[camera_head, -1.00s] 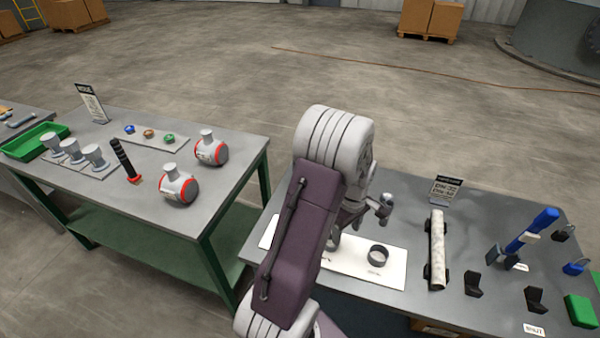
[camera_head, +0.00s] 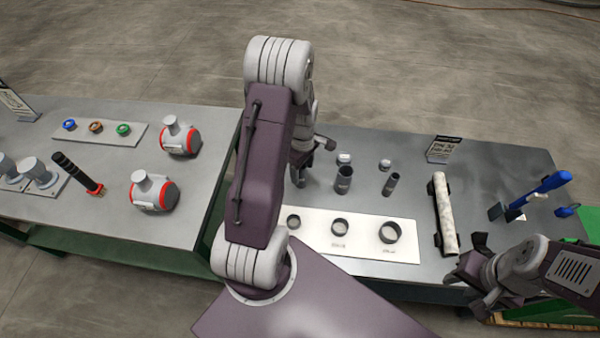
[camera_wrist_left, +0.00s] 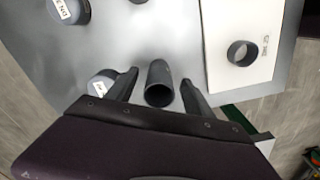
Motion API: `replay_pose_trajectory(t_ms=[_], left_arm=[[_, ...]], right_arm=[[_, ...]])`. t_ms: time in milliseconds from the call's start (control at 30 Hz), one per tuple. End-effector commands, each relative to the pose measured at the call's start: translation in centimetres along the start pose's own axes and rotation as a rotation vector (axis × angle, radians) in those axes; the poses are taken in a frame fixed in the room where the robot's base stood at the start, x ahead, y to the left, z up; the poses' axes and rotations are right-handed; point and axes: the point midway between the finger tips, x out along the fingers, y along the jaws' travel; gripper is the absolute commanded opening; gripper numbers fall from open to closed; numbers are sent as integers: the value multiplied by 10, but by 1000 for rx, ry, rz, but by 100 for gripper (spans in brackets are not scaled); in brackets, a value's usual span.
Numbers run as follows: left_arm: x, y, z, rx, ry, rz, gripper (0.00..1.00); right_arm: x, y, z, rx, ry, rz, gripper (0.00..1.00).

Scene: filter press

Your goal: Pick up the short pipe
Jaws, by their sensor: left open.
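Two short dark pipes stand upright on the right-hand table: a wider one (camera_head: 344,181) and a thinner one (camera_head: 391,185). I cannot tell from a label which is the short pipe. My left gripper (camera_head: 318,160) is open, just left of the wider one in the head view. In the left wrist view, the wider pipe (camera_wrist_left: 159,88) shows its open end between the spread fingers of the left gripper (camera_wrist_left: 160,78); no grip shows. My right gripper (camera_head: 468,272) is at the table's front right, apart from the pipes, its fingers seemingly spread and empty.
Light-topped caps (camera_head: 344,158) stand behind the pipes. A white board (camera_head: 365,249) with dark rings lies in front. A mottled long pipe (camera_head: 444,212) rests in cradles to the right, near a blue-handled tool (camera_head: 545,188). A sign (camera_head: 443,150) stands behind.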

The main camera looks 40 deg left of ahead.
Motion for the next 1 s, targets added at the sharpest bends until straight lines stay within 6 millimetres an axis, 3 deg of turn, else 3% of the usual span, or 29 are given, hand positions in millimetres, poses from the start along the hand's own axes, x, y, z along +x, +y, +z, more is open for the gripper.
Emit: replay_pose_trajectory(t_ms=[133,400,633,833,867,1000], left_arm=[[8,-1,-1,0,-1,-3,61],[50,0,-4,1,-1,-2,61],[52,1,-4,1,1,2,61],[52,1,-4,0,0,1,5],[52,1,-4,0,0,1,0],[52,1,-4,0,0,1,0]], right_arm=[[-3,0,0,0,0,0,36],[-9,0,-1,0,0,0,36],[-8,0,-1,0,0,0,36],[-8,0,-1,0,0,0,36],[-8,0,-1,0,0,0,36],[-8,0,-1,0,0,0,36]])
